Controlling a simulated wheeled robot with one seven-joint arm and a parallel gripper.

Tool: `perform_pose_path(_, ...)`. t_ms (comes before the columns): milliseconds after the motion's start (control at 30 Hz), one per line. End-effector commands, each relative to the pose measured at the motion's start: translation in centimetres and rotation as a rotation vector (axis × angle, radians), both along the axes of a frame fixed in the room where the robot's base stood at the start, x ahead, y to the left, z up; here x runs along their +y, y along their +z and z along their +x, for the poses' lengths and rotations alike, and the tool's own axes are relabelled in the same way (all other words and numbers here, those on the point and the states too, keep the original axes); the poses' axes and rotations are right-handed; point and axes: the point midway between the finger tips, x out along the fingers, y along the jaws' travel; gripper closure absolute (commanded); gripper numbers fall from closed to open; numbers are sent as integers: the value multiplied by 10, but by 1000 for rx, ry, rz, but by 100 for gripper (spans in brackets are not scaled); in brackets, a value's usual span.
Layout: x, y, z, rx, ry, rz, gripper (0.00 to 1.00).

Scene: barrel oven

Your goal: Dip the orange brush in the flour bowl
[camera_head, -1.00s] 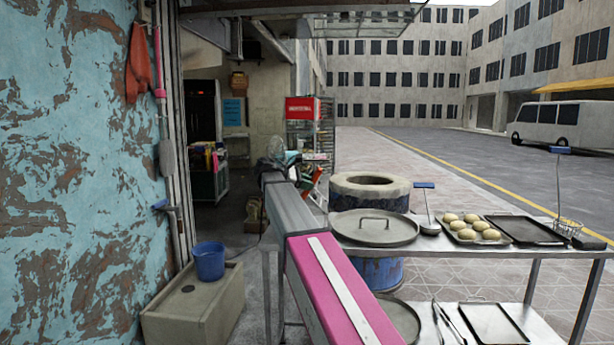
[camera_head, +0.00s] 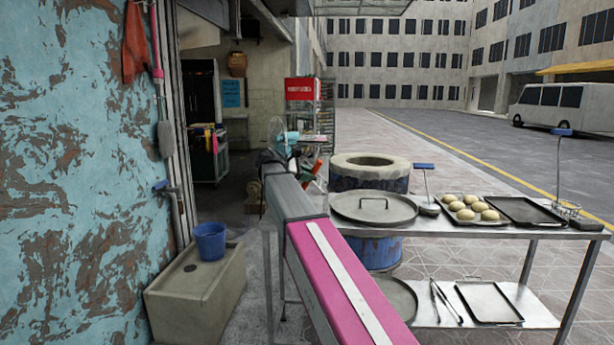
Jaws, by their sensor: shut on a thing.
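My pink and grey arm (camera_head: 318,262) reaches forward from the bottom edge, between the wall and the steel table (camera_head: 470,231). My gripper cannot be made out; the far end of my arm hides that area. I cannot make out the orange brush or a flour bowl in this view. A small orange and green patch shows just beyond my arm, too small to identify.
Tongs (camera_head: 446,301) lie below. A barrel oven (camera_head: 369,175) stands behind. A blue bucket (camera_head: 210,241) sits on a sink block at left.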

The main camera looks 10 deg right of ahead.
Motion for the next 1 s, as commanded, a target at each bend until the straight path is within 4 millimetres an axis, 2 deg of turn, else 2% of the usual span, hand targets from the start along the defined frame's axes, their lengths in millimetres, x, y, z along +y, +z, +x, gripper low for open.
perform_pose_path(1000, 0, -11, 0, 0, 0, 0, 100)
